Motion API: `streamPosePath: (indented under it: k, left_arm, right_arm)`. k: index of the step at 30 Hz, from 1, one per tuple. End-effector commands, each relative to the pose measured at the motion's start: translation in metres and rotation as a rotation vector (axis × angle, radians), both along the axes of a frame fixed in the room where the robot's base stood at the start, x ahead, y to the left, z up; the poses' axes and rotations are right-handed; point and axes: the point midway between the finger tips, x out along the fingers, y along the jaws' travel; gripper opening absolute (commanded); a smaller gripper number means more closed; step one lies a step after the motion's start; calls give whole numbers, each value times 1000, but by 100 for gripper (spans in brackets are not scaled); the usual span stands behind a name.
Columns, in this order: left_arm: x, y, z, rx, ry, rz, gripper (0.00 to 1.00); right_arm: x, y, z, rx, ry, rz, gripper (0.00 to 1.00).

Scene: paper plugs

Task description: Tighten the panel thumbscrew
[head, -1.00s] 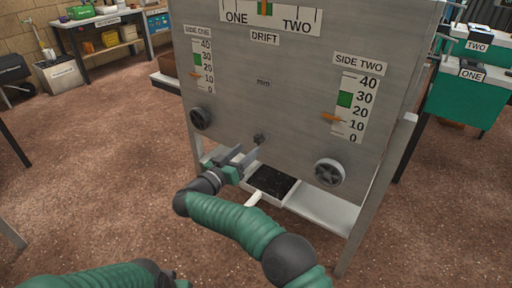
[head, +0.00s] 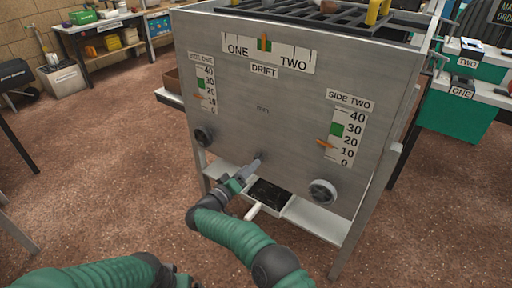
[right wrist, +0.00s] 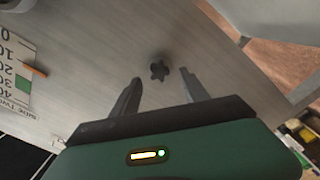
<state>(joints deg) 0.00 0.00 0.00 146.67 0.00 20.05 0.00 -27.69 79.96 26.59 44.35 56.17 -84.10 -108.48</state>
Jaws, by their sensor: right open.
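The panel thumbscrew is a small dark star-shaped knob (right wrist: 159,70) on the grey metal panel (head: 232,120). In the right wrist view it shows between and just beyond my two fingertips, with clear space on both sides. In the head view it is a small dark spot (head: 260,156) at the panel's lower middle. My right gripper (head: 256,163) is open and empty, pointing at the knob; in the head view its fingers overlap. It also shows in the right wrist view (right wrist: 163,82). My left arm enters at the lower left; its gripper is not clearly seen.
A white tray (head: 284,206) with dark contents is below the gripper. The panel carries scales with orange pointers. Open floor lies to the left.

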Motion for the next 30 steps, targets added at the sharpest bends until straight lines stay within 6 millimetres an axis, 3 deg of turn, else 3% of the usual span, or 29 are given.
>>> streamPosePath:
  k: [1,7,20,30]
  left_arm:
    - [0,0,19,0,0,0,100]
    - [0,0,20,0,0,0,100]
    - [0,0,15,0,0,0,100]
    - [0,0,-5,0,0,0,100]
  right_arm:
    - [0,1,9,-95,65,1,53]
    - [0,1,0,-363,249,1,53]
    - [1,4,0,-376,256,6,53]
    - [16,-7,-6,-375,258,4,53]
